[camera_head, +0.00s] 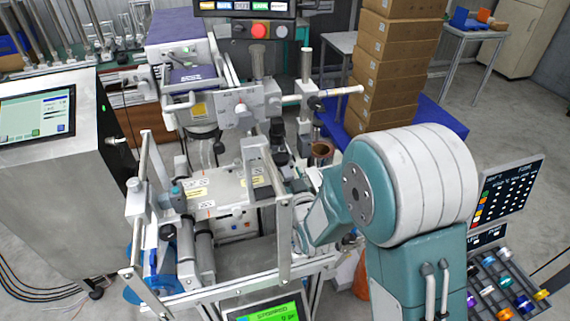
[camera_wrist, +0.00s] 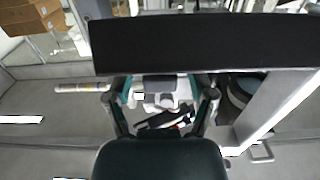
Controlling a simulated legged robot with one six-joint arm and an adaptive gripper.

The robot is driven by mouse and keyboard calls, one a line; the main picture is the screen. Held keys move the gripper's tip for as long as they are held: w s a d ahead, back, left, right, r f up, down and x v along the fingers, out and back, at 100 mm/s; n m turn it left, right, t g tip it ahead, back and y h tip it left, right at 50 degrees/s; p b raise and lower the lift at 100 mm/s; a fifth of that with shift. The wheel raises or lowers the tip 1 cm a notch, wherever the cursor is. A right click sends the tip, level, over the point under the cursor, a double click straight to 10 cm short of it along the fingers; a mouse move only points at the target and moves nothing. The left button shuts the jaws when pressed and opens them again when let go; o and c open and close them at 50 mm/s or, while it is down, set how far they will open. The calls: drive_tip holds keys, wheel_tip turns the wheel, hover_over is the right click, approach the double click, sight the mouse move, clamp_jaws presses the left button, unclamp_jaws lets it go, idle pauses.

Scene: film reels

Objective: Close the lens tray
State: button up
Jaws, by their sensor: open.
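An open rack of colored round pieces (camera_head: 508,285), which may be the lens tray, shows at the lower right in the head view, below a dark panel with colored marks. It is cut by the picture edge, so I cannot tell how far out it sits. My gripper (camera_wrist: 162,108) shows in the wrist view, its two fingers apart with no object clearly held between them. In the head view my teal arm hides most of it beside the machine frame. In the wrist view, a broad black panel (camera_wrist: 190,44) lies across the top, beyond the fingers.
A metal-framed machine (camera_head: 225,190) fills the middle, with upright posts near my arm. A green-lit screen (camera_head: 268,312) is at its front. A control cabinet (camera_head: 45,170) stands left. Stacked cardboard boxes (camera_head: 392,70) stand behind. A pale post (camera_wrist: 275,105) crosses the right of the wrist view.

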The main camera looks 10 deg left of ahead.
sight(284, 164)
drive_tip(key=shift+w+a, duration=0.15)
drive_tip(key=shift+a, duration=0.15)
drive_tip(key=shift+d, duration=0.2)
drive_tip(key=shift+c, duration=0.3)
drive_tip(key=shift+d, duration=0.15)
clamp_jaws()
drive_tip(key=shift+w+a, duration=0.15)
drive_tip(key=shift+a, duration=0.1)
drive_tip(key=shift+x, duration=1.55)
drive_tip(key=shift+r, duration=0.1)
drive_tip(key=shift+c, duration=0.3)
unclamp_jaws()
drive_tip(key=shift+o, duration=0.6)
drive_tip(key=shift+w+a, duration=0.1)
drive_tip(key=shift+a, duration=0.1)
